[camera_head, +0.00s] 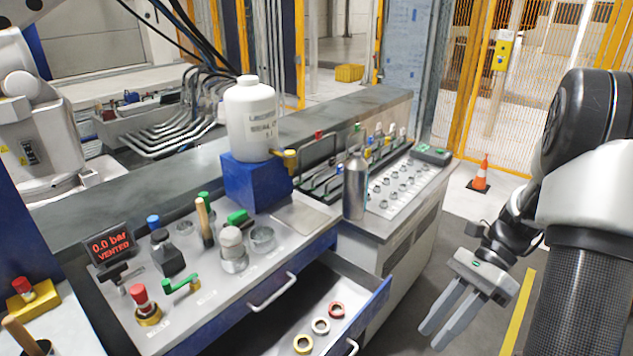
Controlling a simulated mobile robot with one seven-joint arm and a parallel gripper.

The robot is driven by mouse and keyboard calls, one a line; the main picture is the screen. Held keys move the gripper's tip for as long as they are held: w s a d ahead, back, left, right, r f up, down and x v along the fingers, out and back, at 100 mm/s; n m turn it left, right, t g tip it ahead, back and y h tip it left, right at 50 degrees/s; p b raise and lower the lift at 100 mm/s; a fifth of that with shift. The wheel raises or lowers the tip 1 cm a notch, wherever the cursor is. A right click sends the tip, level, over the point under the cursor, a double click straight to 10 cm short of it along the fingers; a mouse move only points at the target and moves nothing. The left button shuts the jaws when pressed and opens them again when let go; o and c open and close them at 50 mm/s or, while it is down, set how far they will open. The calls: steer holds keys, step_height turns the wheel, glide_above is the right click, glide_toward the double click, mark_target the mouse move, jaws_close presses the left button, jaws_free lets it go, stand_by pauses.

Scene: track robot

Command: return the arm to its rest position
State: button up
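My gripper (447,324) is at the lower right, over the floor and to the right of the bench. It points down and to the left. Its two grey fingers lie close alongside each other with a narrow gap between them, and nothing shows in it. My arm, dark and white, fills the right edge of the picture. The gripper is apart from the bench and the drawer.
An open drawer (372,308) with several rings juts out left of my gripper. The bench (190,313) carries a white bottle (250,118), a steel cylinder (355,187) and knobs. An orange cone (481,174) stands on the floor behind. The floor around the gripper is clear.

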steer(key=s+a+r+n+t+h+p, duration=0.2)
steer(key=r+n, duration=0.4)
steer(key=r, duration=0.3)
steer(key=s+a+r+n+t+h+p, duration=0.2)
steer(key=a+r+n+t+h+p, duration=0.1)
steer(key=r, duration=0.7)
steer(key=s+a+r+n+t+h+p, duration=0.2)
steer(key=r+n+t+p, duration=0.3)
steer(key=r+n, duration=0.3)
steer(key=shift+s+a+r+n+t+h, duration=0.2)
steer(key=shift+a+r+n+t+h, duration=0.15)
steer(key=shift+a+r, duration=0.4)
